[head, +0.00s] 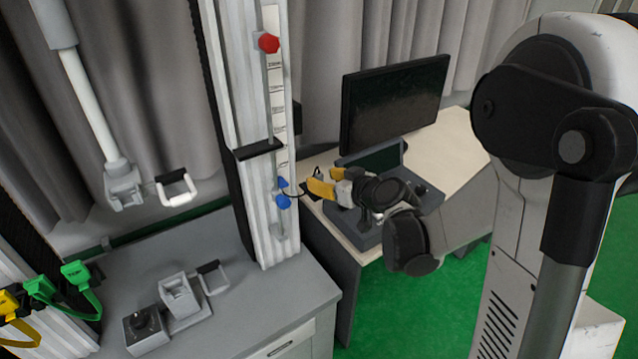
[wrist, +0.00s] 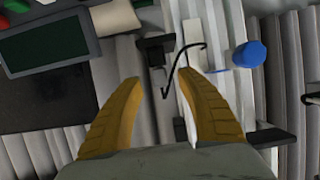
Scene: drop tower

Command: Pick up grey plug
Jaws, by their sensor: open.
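My gripper (head: 321,180) has yellow fingers and is open near the right side of the white column, above the desk edge. In the wrist view its fingers (wrist: 158,82) are apart with nothing gripped between them. A small dark grey block, which looks like the grey plug (wrist: 155,48), lies just beyond the fingertips, roughly in line with the gap. A thin black cable (wrist: 172,72) curves close to it and passes in front of the right fingertip. In the head view the plug is too small and too hidden by my gripper to make out.
A blue knob (head: 283,201) and a red knob (head: 269,43) sit on the column (head: 240,130). A black monitor (head: 394,103) stands on the desk behind my gripper. A grey console with a screen (wrist: 50,42) is at the wrist view's upper left. Green floor (head: 405,310) is clear.

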